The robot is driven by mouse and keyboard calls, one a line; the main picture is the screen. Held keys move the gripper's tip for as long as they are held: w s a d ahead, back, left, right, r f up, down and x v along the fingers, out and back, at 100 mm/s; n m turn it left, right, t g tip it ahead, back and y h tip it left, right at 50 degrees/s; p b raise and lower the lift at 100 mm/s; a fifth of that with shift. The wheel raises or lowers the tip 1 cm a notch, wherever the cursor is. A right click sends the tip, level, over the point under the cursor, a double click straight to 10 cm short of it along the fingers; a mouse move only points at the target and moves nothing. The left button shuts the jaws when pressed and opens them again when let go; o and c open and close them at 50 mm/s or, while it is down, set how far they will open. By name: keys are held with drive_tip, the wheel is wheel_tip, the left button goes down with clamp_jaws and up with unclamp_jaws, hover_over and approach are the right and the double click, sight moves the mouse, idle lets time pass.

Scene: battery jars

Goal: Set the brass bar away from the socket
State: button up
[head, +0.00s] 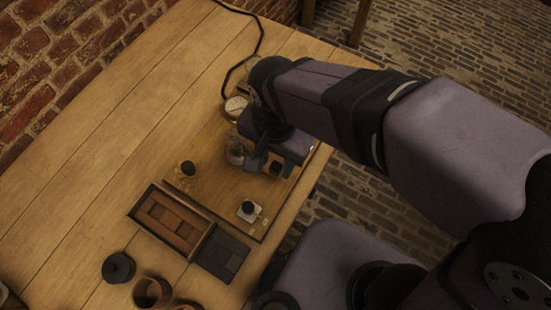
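I cannot make out the brass bar; it may be hidden by my arm or too small to see. No socket can be told for sure either. My gripper (262,160) points down over the right part of a wooden board (213,165), close to a glass jar (236,153). Its fingers are small and dark, and I cannot tell whether they hold anything. A second glass jar with a dark top (188,171) stands at the board's left side. A black knob on a pale square base (248,210) sits near the board's front right edge.
A round dial gauge (235,106) with a black cable stands behind the gripper. In front of the board are an open wooden box (139,212), a dark flat panel (221,254), a black round pot (118,268) and a brown cup (151,292).

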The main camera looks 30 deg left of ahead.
drive_tip(key=shift+f, duration=0.25)
clamp_jaws()
drive_tip(key=shift+d+p, duration=0.35)
drive_tip(key=shift+d, duration=0.95)
unclamp_jaws()
drive_tip(key=shift+d, duration=0.1)
drive_tip(key=shift+r, duration=0.1)
wheel_tip(320, 180, up, 7)
